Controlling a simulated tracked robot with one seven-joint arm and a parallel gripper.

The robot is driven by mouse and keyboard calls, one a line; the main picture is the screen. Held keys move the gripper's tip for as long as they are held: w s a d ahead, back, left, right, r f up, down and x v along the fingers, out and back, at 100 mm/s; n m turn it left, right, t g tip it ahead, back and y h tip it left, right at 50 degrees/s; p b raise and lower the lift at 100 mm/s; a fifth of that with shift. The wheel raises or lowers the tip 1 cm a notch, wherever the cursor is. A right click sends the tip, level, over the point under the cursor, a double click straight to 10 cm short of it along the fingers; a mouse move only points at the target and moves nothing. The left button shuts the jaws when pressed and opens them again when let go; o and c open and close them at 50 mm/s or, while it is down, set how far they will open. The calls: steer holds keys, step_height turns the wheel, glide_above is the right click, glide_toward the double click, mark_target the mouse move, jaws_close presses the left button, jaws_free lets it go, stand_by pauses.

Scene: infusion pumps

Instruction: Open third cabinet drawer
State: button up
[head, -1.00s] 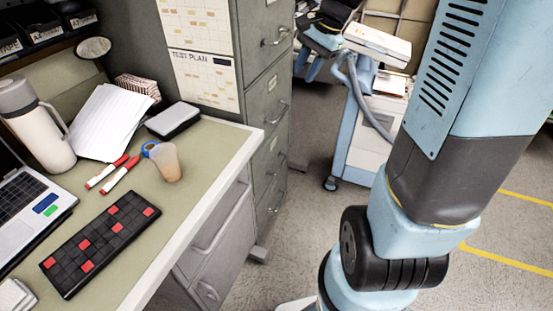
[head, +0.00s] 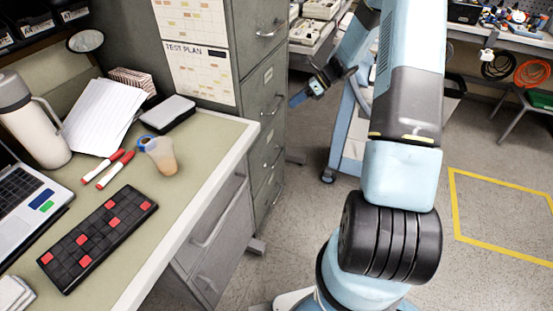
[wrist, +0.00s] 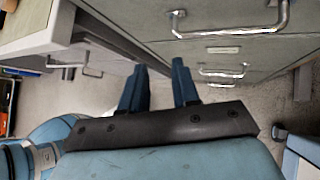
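The grey-green filing cabinet (head: 238,130) stands beside the desk in the head view, with a column of drawers that all look shut. The third drawer from the top shows a bar handle (head: 272,158). My gripper (head: 306,93) is just right of the cabinet front, about level with the second handle (head: 271,108), and touches nothing I can see. In the wrist view my gripper (wrist: 158,68) has its two blue fingers apart with nothing between them. A large handle (wrist: 230,28) is near at the top right there, with lower handles (wrist: 222,72) beyond.
The desk (head: 190,220) with its own drawers adjoins the cabinet on the left. It holds a keyboard (head: 100,235), a cup (head: 161,157), markers and a laptop. A blue-white cart (head: 350,130) stands behind my arm.

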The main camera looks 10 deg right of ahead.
steer(key=w+d+f+m+t+y, duration=0.15)
steer(key=f+m, duration=0.25)
steer(key=f, duration=0.5)
steer(key=w+d+f+m+t+y, duration=0.1)
steer(key=w+d+f+m+t, duration=0.15)
steer(key=f+m, duration=0.45)
steer(key=m+t, duration=0.4)
steer(key=m, duration=0.4)
glide_toward(279, 156)
steer(key=x, duration=1)
steer(key=shift+a+f, duration=0.15)
steer(key=shift+f, duration=0.25)
steer(key=shift+c, duration=0.4)
jaws_close()
